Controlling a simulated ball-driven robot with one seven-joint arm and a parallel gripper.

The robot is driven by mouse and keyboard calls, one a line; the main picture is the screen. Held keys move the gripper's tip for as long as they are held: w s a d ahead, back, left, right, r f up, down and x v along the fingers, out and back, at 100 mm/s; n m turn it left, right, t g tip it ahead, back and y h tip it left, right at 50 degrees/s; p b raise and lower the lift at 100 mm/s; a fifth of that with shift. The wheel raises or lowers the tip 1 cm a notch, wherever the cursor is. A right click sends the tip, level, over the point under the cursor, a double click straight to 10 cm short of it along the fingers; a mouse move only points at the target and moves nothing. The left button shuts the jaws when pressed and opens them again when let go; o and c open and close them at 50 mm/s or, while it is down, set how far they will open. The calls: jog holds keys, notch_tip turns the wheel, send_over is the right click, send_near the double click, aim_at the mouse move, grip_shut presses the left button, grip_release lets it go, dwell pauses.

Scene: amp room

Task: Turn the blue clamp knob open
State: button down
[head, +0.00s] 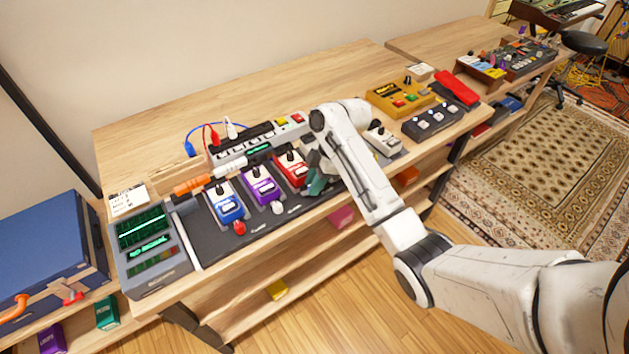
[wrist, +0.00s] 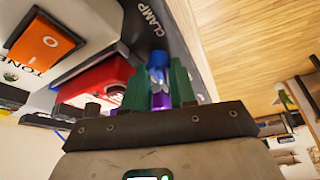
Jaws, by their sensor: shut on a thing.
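The blue clamp knob (wrist: 157,60) shows in the wrist view beside the printed word CLAMP on the dark pedalboard edge. My gripper (wrist: 158,80) has its green fingers on either side of the knob and is shut on it. A purple part shows lower between the fingers; I cannot tell what it belongs to. In the head view my gripper (head: 317,183) is at the front right part of the dark pedalboard (head: 222,248), just right of the red pedal (head: 291,172). The knob is hidden there behind the fingers.
A blue pedal (head: 226,208) and a purple pedal (head: 261,189) stand left of the red one. A grey pedal (head: 384,144) stands right of my wrist. A grey meter box (head: 150,262) is at the bench's left end. The back of the bench top is clear.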

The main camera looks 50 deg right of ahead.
jog(key=shift+w+n+g+y+b, duration=0.1)
jog(key=shift+n+g+y+b, duration=0.35)
jog(key=shift+n, duration=1.25)
jog(key=shift+g, duration=0.25)
